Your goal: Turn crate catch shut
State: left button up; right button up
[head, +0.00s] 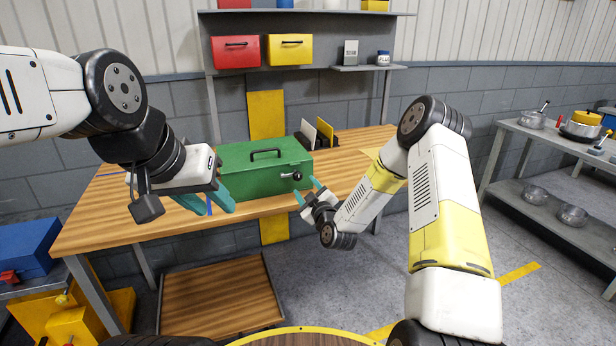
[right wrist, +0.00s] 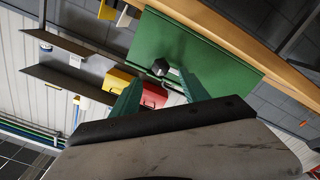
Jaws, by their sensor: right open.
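The green crate (head: 262,172) stands on the wooden workbench with a dark handle on its lid. Its catch (head: 291,176), a small silver and black knob-like piece, sits on the front face near the right end. In the right wrist view the crate (right wrist: 215,55) fills the upper middle, and the dark catch (right wrist: 160,67) shows between and beyond my fingertips. My right gripper (head: 308,190) is open and empty, just right of and below the catch, apart from it. It also shows in the right wrist view (right wrist: 158,88). My left gripper (head: 220,203), with teal fingers, is in front of the crate's left end.
The workbench (head: 110,215) has bare wood at left. File holders (head: 322,135) stand behind the crate's right end. Red (head: 235,52) and yellow (head: 289,50) bins hang above. A grey side table (head: 550,140) with pots stands at right. A blue box (head: 28,248) is at lower left.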

aim_at(299, 178)
jog(key=x, duration=0.7)
jog(key=shift+s, duration=0.1)
grip_shut()
